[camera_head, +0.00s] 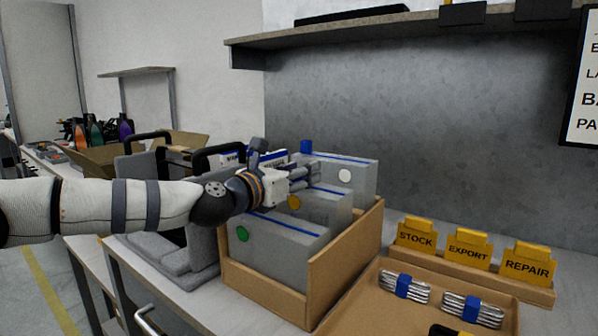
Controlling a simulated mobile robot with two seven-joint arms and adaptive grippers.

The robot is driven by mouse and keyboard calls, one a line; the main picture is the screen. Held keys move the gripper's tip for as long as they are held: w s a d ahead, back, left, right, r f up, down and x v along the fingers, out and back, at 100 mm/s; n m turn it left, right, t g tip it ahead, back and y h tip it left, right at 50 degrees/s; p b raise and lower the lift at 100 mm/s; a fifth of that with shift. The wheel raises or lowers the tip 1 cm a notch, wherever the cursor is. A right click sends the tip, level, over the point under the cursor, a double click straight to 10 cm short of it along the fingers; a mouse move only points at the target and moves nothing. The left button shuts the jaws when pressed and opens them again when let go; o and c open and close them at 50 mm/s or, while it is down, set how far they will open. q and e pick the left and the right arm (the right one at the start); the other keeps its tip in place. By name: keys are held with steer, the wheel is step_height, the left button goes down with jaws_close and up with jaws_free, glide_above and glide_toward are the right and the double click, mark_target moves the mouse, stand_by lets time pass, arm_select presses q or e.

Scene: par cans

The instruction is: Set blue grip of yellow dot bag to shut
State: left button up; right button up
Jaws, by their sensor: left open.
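The yellow dot bag (325,207) is a grey bag in the middle of a cardboard box, with a blue line along its top edge. Its yellow dot (294,202) shows just below my left gripper (308,180). My left gripper is open, with its fingers reaching right over the top of this bag. I cannot tell whether it touches the bag. The blue grip of the yellow dot bag is not clearly visible; my gripper and wrist cover part of the top edge. My right gripper is not in view.
The green dot bag (280,252) stands in front and the white dot bag (358,171) behind, with a blue grip (306,147) at its left end. The cardboard box (345,262) surrounds them. A tray (385,317) with silvery bundles and yellow signs (468,249) stand right.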

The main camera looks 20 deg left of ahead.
arm_select(q)
steer(key=v, duration=1.2)
